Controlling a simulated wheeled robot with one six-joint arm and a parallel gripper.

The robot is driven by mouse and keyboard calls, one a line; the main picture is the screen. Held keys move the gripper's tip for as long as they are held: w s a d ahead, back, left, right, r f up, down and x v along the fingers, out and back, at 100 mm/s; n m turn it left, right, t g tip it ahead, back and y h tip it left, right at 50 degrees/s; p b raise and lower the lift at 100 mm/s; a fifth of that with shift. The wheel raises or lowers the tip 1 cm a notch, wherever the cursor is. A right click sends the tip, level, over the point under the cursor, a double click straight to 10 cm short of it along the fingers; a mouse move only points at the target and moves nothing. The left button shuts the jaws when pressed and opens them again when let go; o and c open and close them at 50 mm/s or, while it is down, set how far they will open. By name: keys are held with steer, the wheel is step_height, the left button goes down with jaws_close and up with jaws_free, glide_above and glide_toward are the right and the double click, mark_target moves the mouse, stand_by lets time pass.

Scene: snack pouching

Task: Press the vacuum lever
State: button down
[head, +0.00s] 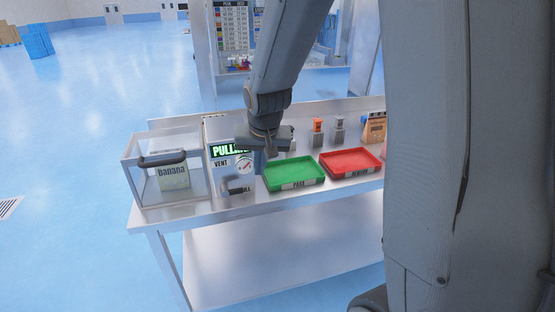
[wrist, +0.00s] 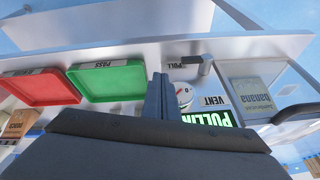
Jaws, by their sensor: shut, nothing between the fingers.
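The vacuum lever (head: 237,190) has a dark grip and sits low on the front of the control box (head: 217,172), beside a "PULL" label. In the wrist view the lever (wrist: 204,65) stands out to the right of my fingertips. The box has a lit green "PULLING" display (head: 229,150), a "VENT" label and a round gauge (head: 244,165). My gripper (head: 260,168) is shut and empty, in front of the box's right side, above and apart from the lever. The fingers also show in the wrist view (wrist: 159,80). The clear chamber (head: 133,175) holds a "banana" pouch (head: 172,176).
A black handle (head: 162,158) crosses the chamber's front. A green "PASS" tray (head: 293,184) and a red tray (head: 351,161) lie right of the box. Small stands (head: 318,138) and a brown pouch (head: 374,128) are behind. My arm hides the bench's right end.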

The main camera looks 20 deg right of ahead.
steer(key=d, duration=0.1)
steer(key=s+d+r, duration=0.1)
steer(key=s+d+r+b, duration=0.1)
steer(key=d, duration=0.1)
steer(key=shift+s+d+r, duration=0.1)
steer(key=shift+s+r, duration=0.1)
steer(key=s+a+f+n+g, duration=0.1)
steer(key=s+a+f, duration=0.1)
steer(key=s, duration=0.6)
steer(key=s+a+f+n+g, duration=0.2)
steer(key=s+a+f, duration=0.1)
steer(key=s, duration=0.5)
steer(key=shift+f+n, duration=0.3)
steer(key=shift+f, duration=0.55)
steer(key=shift+a, duration=0.1)
